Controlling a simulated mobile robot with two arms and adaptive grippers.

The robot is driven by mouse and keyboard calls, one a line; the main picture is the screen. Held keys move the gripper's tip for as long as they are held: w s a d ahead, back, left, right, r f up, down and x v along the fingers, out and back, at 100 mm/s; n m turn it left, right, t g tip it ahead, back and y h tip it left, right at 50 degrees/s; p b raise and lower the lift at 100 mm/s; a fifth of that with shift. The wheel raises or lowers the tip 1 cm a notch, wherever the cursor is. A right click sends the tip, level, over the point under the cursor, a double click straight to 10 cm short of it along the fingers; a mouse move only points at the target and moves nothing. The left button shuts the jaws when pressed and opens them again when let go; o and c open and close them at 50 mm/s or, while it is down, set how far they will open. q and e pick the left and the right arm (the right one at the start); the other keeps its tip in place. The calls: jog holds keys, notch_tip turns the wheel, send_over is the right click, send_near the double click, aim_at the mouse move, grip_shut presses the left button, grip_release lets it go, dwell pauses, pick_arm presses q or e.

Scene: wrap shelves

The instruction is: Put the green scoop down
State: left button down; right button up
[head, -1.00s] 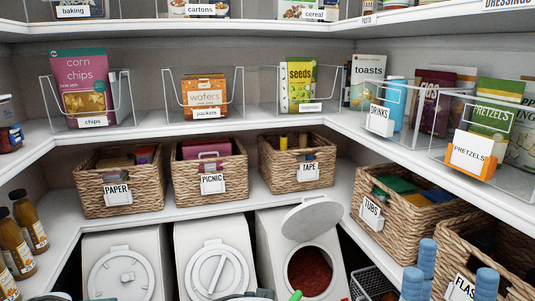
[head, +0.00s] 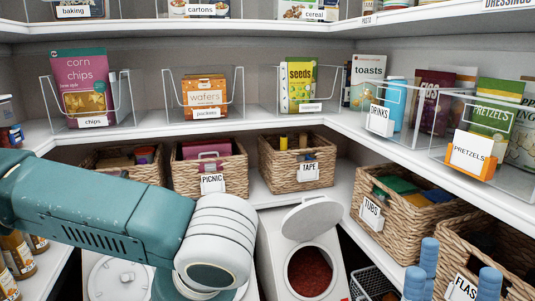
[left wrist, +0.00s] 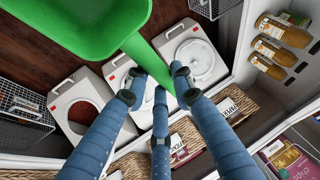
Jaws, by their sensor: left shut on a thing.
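The green scoop (left wrist: 80,22) is at the upper left of the left wrist view, its bowl partly cut off by the frame. My left gripper (left wrist: 158,85) has its blue fingers closed around the scoop's handle (left wrist: 147,58). The scoop is held above the white bins. In the head view my teal left arm crosses the lower left, and neither its fingers nor the scoop show. My right gripper (head: 450,270) shows at the lower right as blue fingers, spread apart with nothing between them.
A white bin (head: 272,258) with raised lid holds red contents; it also shows in the left wrist view (left wrist: 62,103). A lidded bin (left wrist: 192,35) stands farther right there. Wicker baskets (head: 310,175) line the shelf above. A wire basket (head: 372,282) stands right of the open bin.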

pick_arm(q)
jog(key=s+d+f+m+t+h, duration=0.1)
jog(key=s+d+f+m, duration=0.1)
jog(key=d, duration=0.6)
jog(key=shift+s+d+m, duration=0.15)
jog(key=shift+s+m, duration=0.55)
jog(key=shift+s, duration=0.15)
jog(key=shift+w+r, duration=0.1)
jog(key=shift+r, duration=0.05)
jog(key=shift+d+h, duration=0.1)
jog(key=shift+h, duration=0.2)
